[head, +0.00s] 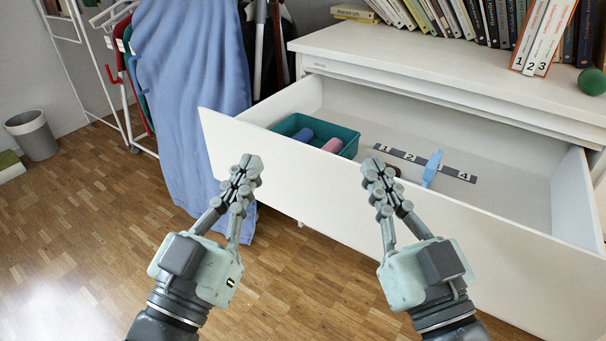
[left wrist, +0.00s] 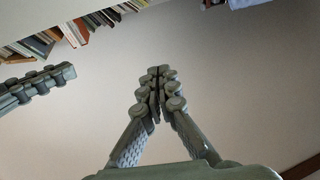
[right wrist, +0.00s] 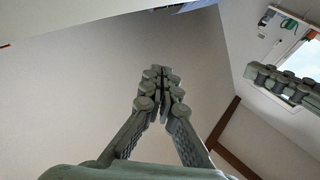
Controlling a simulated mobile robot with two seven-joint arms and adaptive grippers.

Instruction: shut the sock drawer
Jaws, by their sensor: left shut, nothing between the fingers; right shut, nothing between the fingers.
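The white drawer (head: 330,190) is pulled out of the white dresser (head: 450,60), its front panel facing me. Inside it are a teal tray (head: 290,124) with a blue roll and a pink roll, a dark numbered strip (head: 455,172) and a light blue upright piece (head: 432,168). My left gripper (head: 247,165) is shut and empty in front of the panel's left part. My right gripper (head: 377,168) is shut and empty before the panel's middle and hides part of it. Both are also shut in the left wrist view (left wrist: 156,75) and the right wrist view (right wrist: 160,72). I cannot tell whether either touches the panel.
Books (head: 455,15) and a green ball (head: 591,81) are on the dresser top. A blue cloth (head: 190,90) hangs from a white rack left of the drawer. A grey bin (head: 32,135) stands far left.

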